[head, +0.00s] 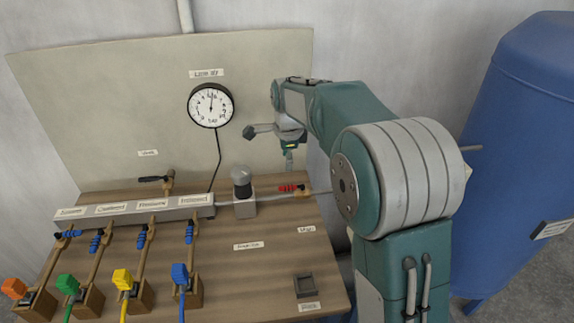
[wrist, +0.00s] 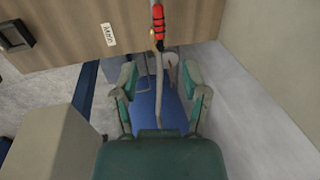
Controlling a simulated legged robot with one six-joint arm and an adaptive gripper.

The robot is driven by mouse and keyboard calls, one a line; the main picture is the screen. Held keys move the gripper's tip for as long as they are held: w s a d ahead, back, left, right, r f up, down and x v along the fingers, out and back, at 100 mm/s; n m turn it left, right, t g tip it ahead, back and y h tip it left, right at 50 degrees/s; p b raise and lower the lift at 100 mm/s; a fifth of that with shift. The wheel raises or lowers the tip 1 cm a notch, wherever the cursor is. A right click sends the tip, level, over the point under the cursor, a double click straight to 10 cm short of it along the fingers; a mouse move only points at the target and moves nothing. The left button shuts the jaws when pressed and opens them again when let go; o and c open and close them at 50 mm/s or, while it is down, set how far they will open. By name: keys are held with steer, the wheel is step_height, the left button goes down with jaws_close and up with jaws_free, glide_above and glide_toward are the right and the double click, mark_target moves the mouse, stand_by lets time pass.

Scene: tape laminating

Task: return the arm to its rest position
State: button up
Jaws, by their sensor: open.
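My arm rises at the right of the head view and bends over toward the upright board. My gripper (head: 290,158) hangs in front of the board's right part, above the red-handled valve (head: 290,188). In the wrist view my gripper (wrist: 165,95) has its two green-and-grey fingers spread wide, with nothing held between them. The red valve (wrist: 158,24) shows beyond the fingers at the top of the wrist view. The gripper looks apart from it. Fine finger detail in the head view is too small to tell.
A wooden bench (head: 220,280) carries a grey manifold (head: 135,212), several blue-handled valves and coloured plugs. A round gauge (head: 210,105) is on the board (head: 100,110). A dark square holder (head: 304,285) sits at the bench's front right. A large blue tank (head: 520,150) stands right of my arm.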

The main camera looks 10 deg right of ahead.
steer(key=shift+r, duration=0.1)
stand_by(0.3)
steer(key=s+d+r+n+t, duration=0.15)
steer(key=s+r+n, duration=0.3)
steer(key=s, duration=0.45)
steer(key=s+d+r+n, duration=0.2)
steer(key=s+r+n, duration=0.25)
steer(key=s, duration=0.45)
steer(key=s+f+n+t, duration=0.1)
steer(key=s+f+n, duration=0.1)
steer(key=s+n, duration=0.2)
steer(key=s+d+f+n+t, duration=0.1)
steer(key=s+n, duration=0.4)
steer(key=s, duration=0.6)
steer(key=shift+s+d+f, duration=0.15)
steer(key=shift+s+f, duration=0.05)
steer(key=shift+f, duration=0.55)
